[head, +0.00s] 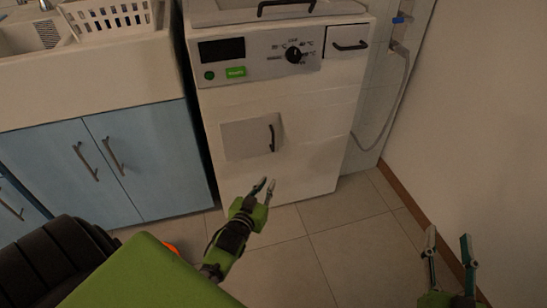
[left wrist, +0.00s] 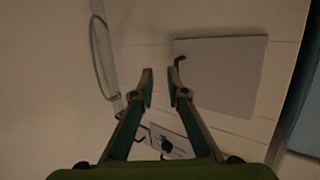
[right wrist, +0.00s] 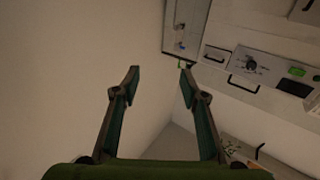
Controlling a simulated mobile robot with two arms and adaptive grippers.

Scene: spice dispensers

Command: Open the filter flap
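The filter flap (head: 243,142) is a pale square panel low on the front of the white washing machine (head: 310,165). It looks flush with the front, though a slight gap is hard to rule out. Its dark curved handle (head: 272,138) is at the flap's right side. In the left wrist view the flap (left wrist: 220,78) is right of centre, and its handle (left wrist: 180,61) shows near the right fingertip. My left gripper (head: 265,187) is open and empty, below and in front of the handle, apparently not touching it. My right gripper (head: 449,246) is open and empty, away to the right.
Blue cabinets (head: 155,155) with a sink stand left of the machine. A drawer with a dark handle (head: 350,45) and a control panel (head: 262,58) are above the flap. A grey hose (head: 398,100) and wall bound the right. Floor in front is clear.

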